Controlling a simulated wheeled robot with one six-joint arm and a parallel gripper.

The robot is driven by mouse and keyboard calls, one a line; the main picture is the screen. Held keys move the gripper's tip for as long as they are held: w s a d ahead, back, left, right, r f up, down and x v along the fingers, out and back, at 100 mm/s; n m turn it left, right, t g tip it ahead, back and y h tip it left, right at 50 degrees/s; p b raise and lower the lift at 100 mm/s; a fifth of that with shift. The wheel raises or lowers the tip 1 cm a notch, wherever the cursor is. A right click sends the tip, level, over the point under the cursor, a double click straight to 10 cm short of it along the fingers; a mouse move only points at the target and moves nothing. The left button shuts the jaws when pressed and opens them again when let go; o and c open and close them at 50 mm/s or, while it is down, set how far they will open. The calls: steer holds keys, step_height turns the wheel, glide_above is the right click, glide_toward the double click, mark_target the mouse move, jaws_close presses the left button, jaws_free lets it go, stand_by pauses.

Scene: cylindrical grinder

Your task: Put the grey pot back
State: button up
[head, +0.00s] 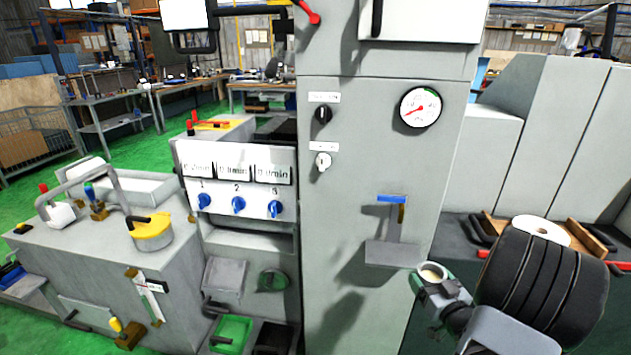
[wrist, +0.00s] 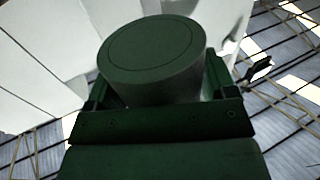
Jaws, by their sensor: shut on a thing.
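The grey pot (head: 432,272) is a small round cup held by my gripper (head: 440,287) in the head view, to the right of the machine's grey front column. Its top faces the head camera and shows a pale cream inside. In the wrist view the pot (wrist: 152,55) shows as a dark, greenish-grey cylinder with a flat round end, between the two jaws of my gripper (wrist: 158,85). A small grey shelf (head: 391,253) sticks out of the column below a blue-handled tap (head: 392,199), just left of the pot. The shelf looks empty.
A pressure gauge (head: 420,107) and a control panel (head: 238,180) with blue knobs are on the machine. A yellow-lidded pot (head: 152,236) sits at left.

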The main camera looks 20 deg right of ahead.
mark_target(444, 277)
steer(key=shift+s+d+r+m+h, duration=0.2)
steer(key=shift+d+r+m+h, duration=0.4)
steer(key=shift+d+r+h, duration=0.45)
steer(key=shift+w+d+f+m+g+h, duration=0.15)
steer(key=shift+w+d+m+g+h, duration=0.25)
steer(key=shift+w+d+m+h, duration=0.4)
steer(key=w+a+f+h, duration=0.1)
steer(key=w+a+f, duration=0.5)
steer(key=w+a, duration=0.15)
steer(key=w+a+f+n+y+p, duration=0.1)
steer(key=a+f+y, duration=0.2)
steer(key=a, duration=0.8)
steer(key=w+a+f+n+y, duration=0.1)
steer(key=a+f+n+y, duration=0.1)
steer(key=a+f, duration=0.4)
steer(key=a+y, duration=0.1)
steer(key=a, duration=0.4)
steer(key=shift+f+n+t+p, duration=0.2)
steer(key=shift+n+t+p, duration=0.1)
steer(key=shift+t+p, duration=0.1)
